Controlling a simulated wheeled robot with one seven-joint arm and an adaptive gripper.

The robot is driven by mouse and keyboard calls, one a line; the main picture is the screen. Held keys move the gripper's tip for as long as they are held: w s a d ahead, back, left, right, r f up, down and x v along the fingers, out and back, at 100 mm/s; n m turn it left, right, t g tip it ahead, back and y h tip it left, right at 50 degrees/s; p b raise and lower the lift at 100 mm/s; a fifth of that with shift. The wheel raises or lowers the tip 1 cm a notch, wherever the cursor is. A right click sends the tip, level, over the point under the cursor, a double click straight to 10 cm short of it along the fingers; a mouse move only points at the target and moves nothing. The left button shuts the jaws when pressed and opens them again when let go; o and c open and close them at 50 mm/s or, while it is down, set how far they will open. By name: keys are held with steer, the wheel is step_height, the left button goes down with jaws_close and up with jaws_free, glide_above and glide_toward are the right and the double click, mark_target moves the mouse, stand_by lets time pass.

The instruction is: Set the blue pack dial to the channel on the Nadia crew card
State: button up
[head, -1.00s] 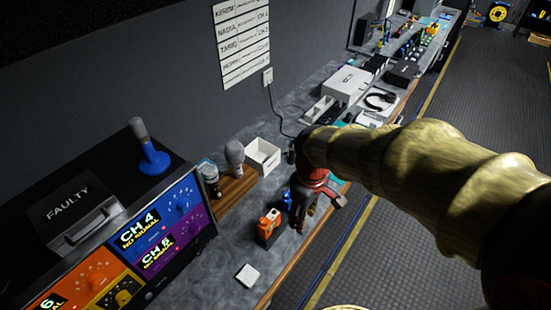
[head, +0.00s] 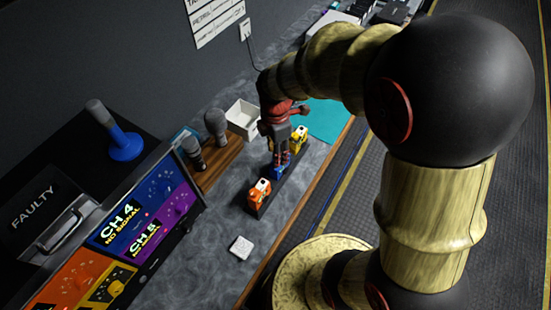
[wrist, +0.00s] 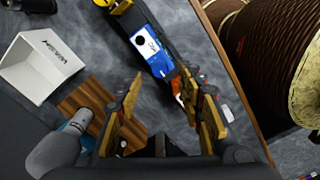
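The blue pack (head: 279,171) stands between the orange pack (head: 259,191) and the yellow pack (head: 299,138) on a dark strip on the counter. In the wrist view the blue pack (wrist: 155,50) shows a white face with a dark round dial; its setting is too small to read. My gripper (head: 280,155) points down over the blue pack. In the wrist view my gripper (wrist: 160,82) is open, its fingers apart near the pack's lower end, with nothing held. The crew list (head: 215,20) on the wall is cut by the top edge, and its channels are unreadable.
A white box (head: 243,118) and grey microphones (head: 215,125) on a wooden block stand left of the packs. A monitor (head: 140,225) is at left. A small white square (head: 241,247) lies near the counter's front edge. Bare counter surrounds it.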

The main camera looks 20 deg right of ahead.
steer(key=shift+f+b, duration=0.3)
steer(key=shift+f, duration=1.7)
steer(key=shift+c, duration=0.2)
jaws_close()
